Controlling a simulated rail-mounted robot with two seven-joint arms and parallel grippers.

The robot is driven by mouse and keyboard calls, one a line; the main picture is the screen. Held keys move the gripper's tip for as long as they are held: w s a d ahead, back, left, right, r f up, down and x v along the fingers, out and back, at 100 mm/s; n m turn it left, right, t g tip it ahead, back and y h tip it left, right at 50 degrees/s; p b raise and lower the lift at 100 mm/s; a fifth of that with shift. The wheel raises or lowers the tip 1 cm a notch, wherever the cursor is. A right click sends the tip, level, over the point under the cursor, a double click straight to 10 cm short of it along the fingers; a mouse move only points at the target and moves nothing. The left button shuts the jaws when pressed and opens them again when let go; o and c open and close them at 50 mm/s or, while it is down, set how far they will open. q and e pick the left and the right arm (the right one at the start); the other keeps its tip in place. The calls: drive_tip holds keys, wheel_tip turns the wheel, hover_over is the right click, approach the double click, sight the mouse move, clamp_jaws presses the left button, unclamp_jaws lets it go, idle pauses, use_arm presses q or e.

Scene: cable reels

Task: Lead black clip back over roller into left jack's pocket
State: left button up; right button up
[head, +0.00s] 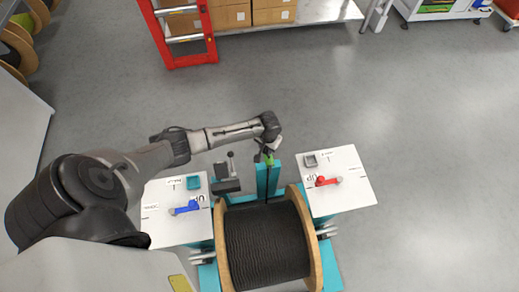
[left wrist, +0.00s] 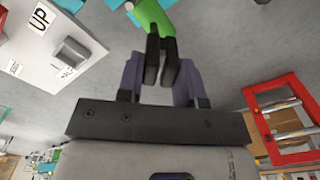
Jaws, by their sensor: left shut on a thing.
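My left gripper (head: 269,152) is above the back of the cable reel (head: 262,245), shut on the black clip, which is mostly hidden between the fingers. It also shows in the left wrist view (left wrist: 161,58). A black cable runs down towards the reel. The left jack (head: 160,222) has a white top with a teal pocket (head: 193,183), which looks empty. My right gripper is out of view.
The right jack (head: 348,183) has a grey pocket (head: 310,161) and a red lever (head: 328,181). A blue lever (head: 185,209) lies on the left jack. A dark grey upright device (head: 227,186) stands between the left jack and the roller.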

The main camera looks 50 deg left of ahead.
use_arm(q)
drive_tip(key=w+d+b, duration=0.3)
drive_tip(key=w+b, duration=0.4)
drive_tip(key=shift+w+d, duration=0.3)
drive_tip(key=shift+w, duration=0.05)
idle(0.5)
